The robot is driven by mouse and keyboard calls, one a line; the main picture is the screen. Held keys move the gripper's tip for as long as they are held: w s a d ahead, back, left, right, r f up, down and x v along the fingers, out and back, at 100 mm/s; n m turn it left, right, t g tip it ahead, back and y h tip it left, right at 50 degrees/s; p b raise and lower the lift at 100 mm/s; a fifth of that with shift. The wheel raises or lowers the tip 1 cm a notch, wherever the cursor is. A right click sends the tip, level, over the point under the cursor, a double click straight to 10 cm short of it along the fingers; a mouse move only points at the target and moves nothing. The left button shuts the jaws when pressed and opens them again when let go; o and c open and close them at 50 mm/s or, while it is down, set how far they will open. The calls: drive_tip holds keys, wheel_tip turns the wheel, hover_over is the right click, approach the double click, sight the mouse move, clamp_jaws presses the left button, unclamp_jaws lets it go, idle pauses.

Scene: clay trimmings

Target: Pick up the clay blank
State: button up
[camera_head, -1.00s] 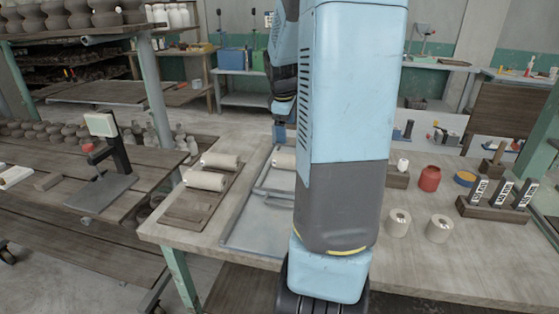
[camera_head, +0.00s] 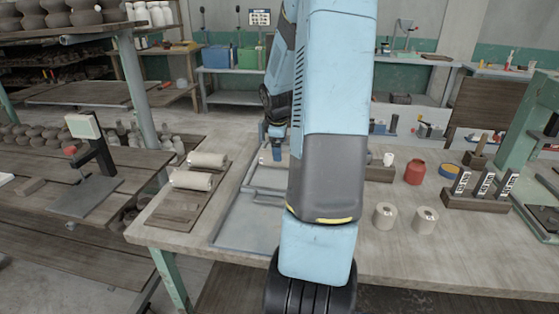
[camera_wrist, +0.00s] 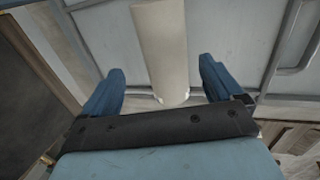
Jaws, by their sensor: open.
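A pale cylindrical clay blank (camera_wrist: 162,45) lies on a grey metal tray (camera_wrist: 225,30) in the wrist view. My gripper (camera_wrist: 163,72) is open, with one blue finger on each side of the blank's near end. There is a gap on both sides and no contact shows.
Two similar pale cylinders (camera_head: 208,160) (camera_head: 191,180) lie on a wooden board (camera_head: 172,211) left of the tray. Two cream rolls (camera_head: 385,215) (camera_head: 425,220), a red jar (camera_head: 414,172) and a wooden stand (camera_head: 487,202) are to the right. The front right tabletop is clear.

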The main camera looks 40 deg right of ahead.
drive_tip(key=x, duration=0.4)
drive_tip(key=shift+a+f, duration=0.15)
drive_tip(key=shift+a, duration=0.3)
drive_tip(key=shift+d+f, duration=0.15)
drive_tip(key=shift+f, duration=0.3)
drive_tip(key=shift+c, duration=0.2)
drive_tip(key=c, duration=1.5)
drive_tip(key=shift+w, duration=0.1)
drive_tip(key=shift+c, duration=0.2)
drive_tip(key=shift+r, duration=0.15)
